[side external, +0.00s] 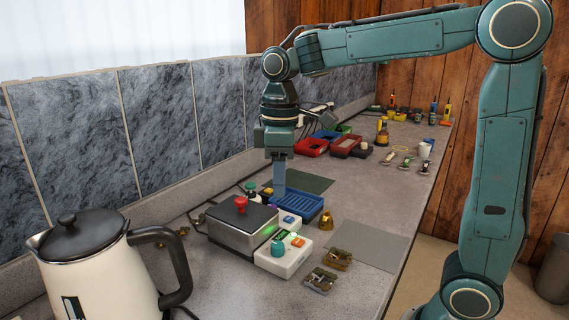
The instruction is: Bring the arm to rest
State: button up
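My arm reaches in from the right over the grey counter (340,205). My gripper (279,188) points down above the blue slotted tray (313,205), near its back left corner. Its fingers overlap in this view, so I cannot tell whether they are open or shut, or whether they touch the tray. Nothing held shows between them.
A white kettle (115,270) stands front left. A metal box with a red knob (241,204) and a white device (285,256) sit in front of the tray. A brass bell (326,221) is right of it. Red bins (312,148) stand behind. A grey mat (370,245) is bare.

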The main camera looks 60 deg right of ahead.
jog(key=s+d+f+m+t, duration=0.2)
jog(key=s+m+t, duration=0.3)
jog(key=s, duration=1.1)
jog(key=shift+s+d+m+t, duration=0.15)
jog(key=shift+s+m+t, duration=0.2)
jog(key=shift+m, duration=0.45)
